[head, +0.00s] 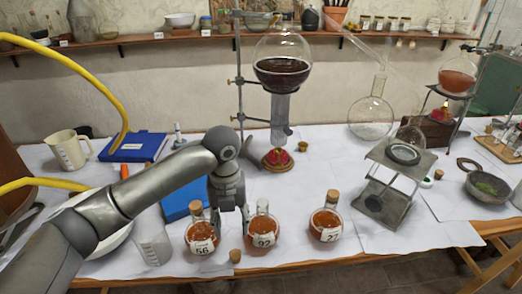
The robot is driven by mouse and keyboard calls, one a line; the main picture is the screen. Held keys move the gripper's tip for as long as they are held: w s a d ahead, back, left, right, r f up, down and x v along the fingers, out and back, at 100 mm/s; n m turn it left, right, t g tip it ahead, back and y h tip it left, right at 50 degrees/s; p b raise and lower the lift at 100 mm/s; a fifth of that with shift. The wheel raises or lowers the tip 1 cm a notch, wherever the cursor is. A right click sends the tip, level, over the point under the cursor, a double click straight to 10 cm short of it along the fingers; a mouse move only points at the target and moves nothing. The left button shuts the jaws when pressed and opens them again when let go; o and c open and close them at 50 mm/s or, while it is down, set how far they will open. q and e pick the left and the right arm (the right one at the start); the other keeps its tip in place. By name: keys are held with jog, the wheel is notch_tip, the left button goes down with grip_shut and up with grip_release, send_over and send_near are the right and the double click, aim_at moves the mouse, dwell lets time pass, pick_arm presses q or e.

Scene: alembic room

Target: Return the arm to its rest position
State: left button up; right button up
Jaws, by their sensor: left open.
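My left arm comes in from the left, and its gripper (231,212) points down over the white-covered table (320,260). Its jaws are open, with nothing seen between them. The gripper is between flask 56 (201,238) and flask 92 (262,234), close behind them; I cannot tell whether it touches either. Both flasks are round and hold orange-brown liquid. Flask 56 has a cork in its neck; the neck of flask 92 shows no cork. A loose cork (235,256) is on the table in front of the gripper. My right gripper is not in view.
Flask 27 (326,224), corked, stands to the right. A beaker (153,245) and a white bowl (110,240) are at left, partly behind my arm. Blue books (135,146) lie behind it. A large dark-filled flask (282,73) and a metal stand (400,163) stand farther back and right.

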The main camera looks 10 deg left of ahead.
pick_arm(q)
jog(key=s+d+f+n+t+h, duration=0.25)
jog(key=s+d+f+n, duration=0.55)
jog(key=s+f+n, duration=0.4)
jog(key=s+a+f+n+t+y, duration=0.1)
jog(key=s+a+f+n+y, duration=0.2)
jog(key=s+a+n, duration=1.3)
notch_tip(320, 180, down, 27)
jog(key=d+n+g, duration=0.1)
jog(key=d+n, duration=0.2)
jog(key=s+a+f+g, duration=0.1)
jog(key=s+a+f, duration=0.2)
jog(key=s+f, duration=1.2)
jog(key=shift+s+a, duration=0.15)
jog(key=shift+s, duration=0.1)
